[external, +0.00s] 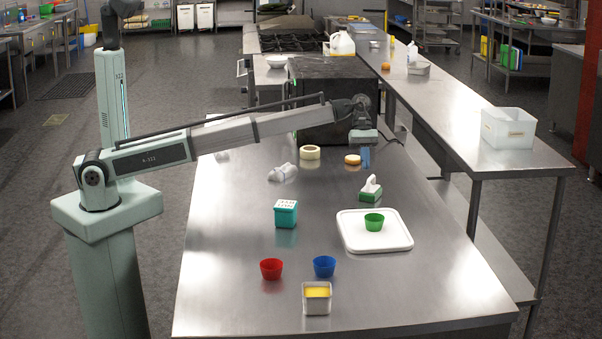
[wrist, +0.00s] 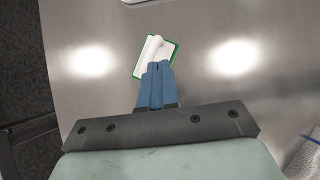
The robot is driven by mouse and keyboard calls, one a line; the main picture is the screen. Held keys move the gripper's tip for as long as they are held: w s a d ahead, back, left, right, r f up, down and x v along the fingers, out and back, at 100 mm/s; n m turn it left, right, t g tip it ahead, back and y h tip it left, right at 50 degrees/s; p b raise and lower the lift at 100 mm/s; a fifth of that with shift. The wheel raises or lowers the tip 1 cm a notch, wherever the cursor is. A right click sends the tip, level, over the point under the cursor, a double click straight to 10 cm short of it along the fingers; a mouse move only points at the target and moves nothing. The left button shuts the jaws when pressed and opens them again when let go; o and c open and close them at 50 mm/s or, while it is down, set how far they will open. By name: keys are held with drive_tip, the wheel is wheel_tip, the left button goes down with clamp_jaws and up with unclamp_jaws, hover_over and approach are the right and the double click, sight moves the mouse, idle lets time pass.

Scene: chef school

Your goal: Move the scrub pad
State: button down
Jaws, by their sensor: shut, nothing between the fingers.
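The scrub pad (external: 371,188) has a green base with a white upper part and lies on the steel table, behind the white cutting board. It also shows in the wrist view (wrist: 150,54), just beyond my fingertips, which hide part of its near end. My gripper (external: 364,160) has blue fingers pointing down, above the table and farther back than the pad. In the wrist view my gripper's fingers (wrist: 157,72) are together with nothing between them. The gripper appears apart from the pad.
The white board (external: 348,236) carries a green cup (external: 374,222). A tape roll (external: 310,153), a yellowish round item (external: 352,159) and a crumpled white item (external: 283,173) lie nearby. A teal box (external: 286,214), red cup (external: 271,269) and blue cup (external: 324,266) stand nearer the front.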

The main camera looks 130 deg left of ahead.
drive_tip(key=w+d, duration=0.2)
drive_tip(key=w, duration=0.1)
drive_tip(key=shift+d, duration=0.4)
drive_tip(key=shift+d+f, duration=0.1)
drive_tip(key=shift+f, duration=0.75)
drive_tip(key=shift+s, duration=0.1)
drive_tip(key=shift+f, duration=0.1)
drive_tip(key=s+a, duration=1.4)
drive_tip(key=shift+s+a, duration=0.3)
drive_tip(key=shift+s, duration=0.05)
drive_tip(key=s+a, duration=0.2)
drive_tip(key=a, duration=0.1)
drive_tip(key=s+a+r, duration=0.1)
drive_tip(key=s+a, duration=0.1)
drive_tip(key=s, duration=0.1)
drive_tip(key=s+a, duration=0.3)
drive_tip(key=shift+s+a+r, duration=0.15)
drive_tip(key=shift+a, duration=0.2)
